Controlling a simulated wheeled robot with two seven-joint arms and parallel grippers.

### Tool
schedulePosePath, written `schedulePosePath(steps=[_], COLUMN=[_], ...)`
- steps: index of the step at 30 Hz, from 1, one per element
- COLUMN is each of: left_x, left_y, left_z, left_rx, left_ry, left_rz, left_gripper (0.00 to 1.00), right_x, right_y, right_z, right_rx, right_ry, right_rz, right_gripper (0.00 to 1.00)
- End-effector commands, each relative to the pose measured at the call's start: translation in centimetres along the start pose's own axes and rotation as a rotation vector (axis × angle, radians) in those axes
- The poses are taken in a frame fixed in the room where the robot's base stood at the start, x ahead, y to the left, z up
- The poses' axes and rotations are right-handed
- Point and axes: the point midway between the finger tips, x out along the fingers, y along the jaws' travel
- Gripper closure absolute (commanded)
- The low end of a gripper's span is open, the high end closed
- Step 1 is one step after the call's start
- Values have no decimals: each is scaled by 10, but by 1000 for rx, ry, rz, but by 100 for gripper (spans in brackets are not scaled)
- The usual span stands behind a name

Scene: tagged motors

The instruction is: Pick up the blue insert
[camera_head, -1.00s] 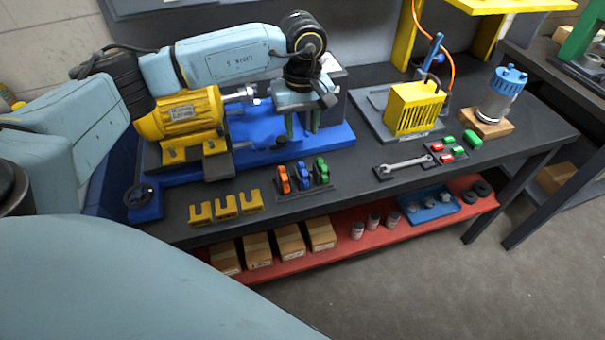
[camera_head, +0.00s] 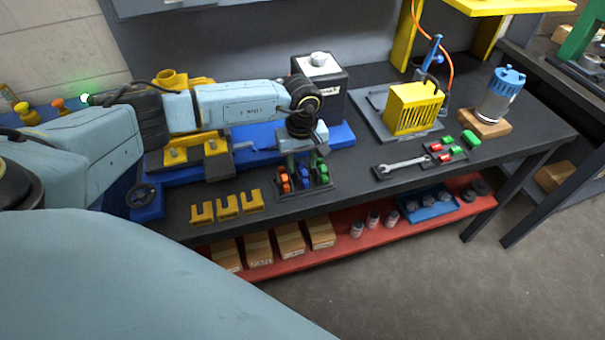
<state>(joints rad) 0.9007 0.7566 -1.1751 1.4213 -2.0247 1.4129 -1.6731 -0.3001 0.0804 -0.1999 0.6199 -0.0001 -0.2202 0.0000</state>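The blue insert (camera_head: 304,179) stands in a small dark rack (camera_head: 318,193) near the front edge of the bench, between an orange insert (camera_head: 285,184) and a green insert (camera_head: 322,174). My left gripper (camera_head: 303,166) points down right over the rack, with its fingers apart, one toward each side of the blue insert's top. The gripper partly hides the tops of the inserts, and I cannot tell whether the fingers touch the blue one. My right gripper is not in view.
A yellow motor (camera_head: 171,79) on a blue base lies behind my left arm. Yellow brackets (camera_head: 227,206) stand left of the rack. A wrench (camera_head: 404,164) and red and green parts lie right. A yellow caged unit (camera_head: 414,108) stands behind. Bench between rack and wrench is clear.

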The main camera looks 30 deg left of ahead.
Motion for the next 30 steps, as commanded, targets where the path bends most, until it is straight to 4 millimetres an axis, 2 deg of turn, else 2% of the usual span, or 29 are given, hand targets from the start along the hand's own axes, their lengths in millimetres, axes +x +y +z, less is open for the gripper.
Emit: schedulePosePath(steps=[3,12,23,26,30], left_x=[0,-1,-6,-20,-49], left_y=[0,0,1,1,1], left_z=[0,0,0,-1,-1], left_rx=[0,0,0,0,1], left_ry=[0,0,1,3,4], left_rz=[0,0,2,5,5], left_gripper=[61,100,100,100,100], right_x=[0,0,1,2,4], right_y=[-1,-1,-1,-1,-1], right_z=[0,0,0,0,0], right_rx=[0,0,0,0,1], right_ry=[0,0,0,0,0], right_rz=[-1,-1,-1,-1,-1], right_gripper=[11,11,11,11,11])
